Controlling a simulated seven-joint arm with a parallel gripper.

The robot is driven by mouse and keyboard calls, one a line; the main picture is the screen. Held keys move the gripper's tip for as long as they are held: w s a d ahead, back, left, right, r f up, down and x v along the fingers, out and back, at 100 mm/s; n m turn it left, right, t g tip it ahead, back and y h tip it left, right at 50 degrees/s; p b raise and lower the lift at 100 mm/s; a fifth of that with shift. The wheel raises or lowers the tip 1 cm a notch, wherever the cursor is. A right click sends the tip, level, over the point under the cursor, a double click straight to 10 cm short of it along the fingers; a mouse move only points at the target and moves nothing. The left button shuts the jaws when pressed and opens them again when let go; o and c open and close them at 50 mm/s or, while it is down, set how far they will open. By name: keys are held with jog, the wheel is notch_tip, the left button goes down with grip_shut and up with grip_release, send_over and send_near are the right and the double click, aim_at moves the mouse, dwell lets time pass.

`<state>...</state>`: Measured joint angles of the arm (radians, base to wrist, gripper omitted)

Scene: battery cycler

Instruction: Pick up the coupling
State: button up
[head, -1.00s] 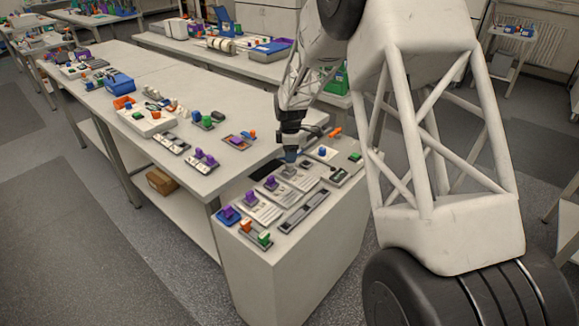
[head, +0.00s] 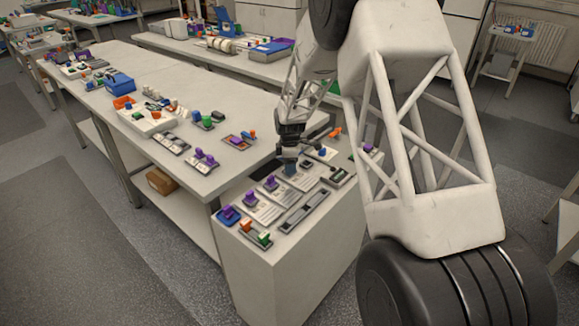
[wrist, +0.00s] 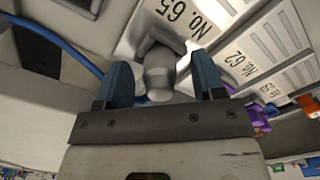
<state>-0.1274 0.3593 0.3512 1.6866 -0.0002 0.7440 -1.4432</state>
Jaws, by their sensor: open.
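A grey, rounded part that looks like the coupling (wrist: 159,72) stands on a pale plate marked No. 65 (wrist: 187,18) in the wrist view. My gripper (wrist: 162,85) is open, with one blue finger on each side of it. Gaps show between the part and both fingers, so it is not gripped. In the head view my gripper (head: 290,168) is low over the near bench, among the plates there. The coupling cannot be made out in that view.
A plate marked No. 62 (wrist: 236,62) lies beside the No. 65 plate. In the head view, purple-handled pieces (head: 271,183) stand close by on the left, with a long grey rail (head: 304,212) in front. A dark box (head: 338,176) lies to the right.

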jog(key=c, duration=1)
jog(key=shift+c, duration=0.2)
jog(key=shift+r, duration=0.15)
jog(key=shift+r, duration=1.45)
jog(key=shift+s+r, duration=0.25)
jog(key=s+d+r, duration=0.1)
jog(key=s+d, duration=0.1)
jog(key=s, duration=1.3)
jog(key=shift+s+r, duration=0.2)
jog(key=shift+w, duration=0.1)
